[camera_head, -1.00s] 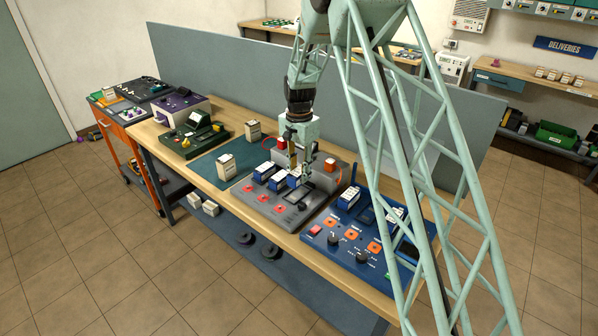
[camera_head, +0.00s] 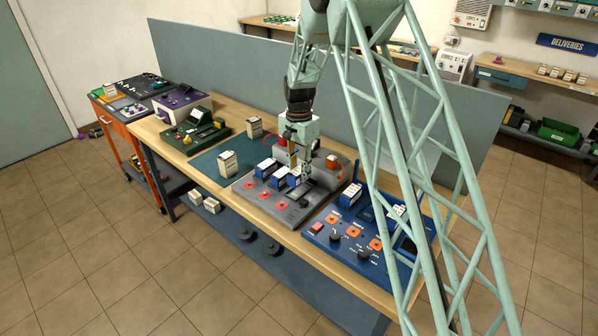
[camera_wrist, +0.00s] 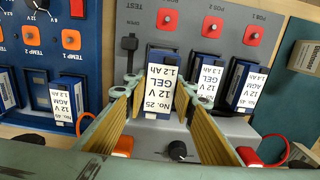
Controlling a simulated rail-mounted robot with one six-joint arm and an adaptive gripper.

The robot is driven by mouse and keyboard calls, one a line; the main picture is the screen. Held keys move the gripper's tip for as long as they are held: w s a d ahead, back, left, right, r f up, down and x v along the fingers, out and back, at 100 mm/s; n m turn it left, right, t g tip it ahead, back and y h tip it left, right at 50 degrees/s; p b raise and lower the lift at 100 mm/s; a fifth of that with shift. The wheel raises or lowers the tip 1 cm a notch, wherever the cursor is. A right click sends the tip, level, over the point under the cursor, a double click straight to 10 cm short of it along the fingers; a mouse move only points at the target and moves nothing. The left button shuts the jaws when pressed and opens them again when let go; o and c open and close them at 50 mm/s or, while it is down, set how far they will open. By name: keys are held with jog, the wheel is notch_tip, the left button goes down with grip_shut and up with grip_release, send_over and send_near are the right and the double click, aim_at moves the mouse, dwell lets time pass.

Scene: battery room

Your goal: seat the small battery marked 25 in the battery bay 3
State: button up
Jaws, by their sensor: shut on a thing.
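The small battery marked 25 (camera_wrist: 163,88) is blue with a white label and stands between my gripper's fingers in the wrist view. My gripper (camera_wrist: 162,100) is shut on it. In the head view my gripper (camera_head: 301,172) points down over the grey charger unit (camera_head: 254,191), where the battery is mostly hidden by the fingers. The battery is in line with the row of bays, at the third red button (camera_wrist: 166,17). It cannot be told how deep it sits or whether it touches the bay floor.
Two other blue batteries stand in the grey unit beside it: the near one (camera_wrist: 207,80) and the far one (camera_wrist: 243,85). A blue panel (camera_head: 345,243) with batteries and knobs adjoins on the right. A teal mat (camera_head: 207,164) with cream batteries lies left.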

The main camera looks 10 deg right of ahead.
aim_at(299, 170)
jog(key=shift+f+b, duration=0.75)
jog(key=shift+f, duration=1.5)
jog(key=shift+f+b, duration=0.5)
jog(key=shift+f, duration=0.1)
dwell(1.2)
jog(key=o, duration=0.9)
jog(key=shift+r+p, duration=2)
jog(key=shift+r, duration=3.5)
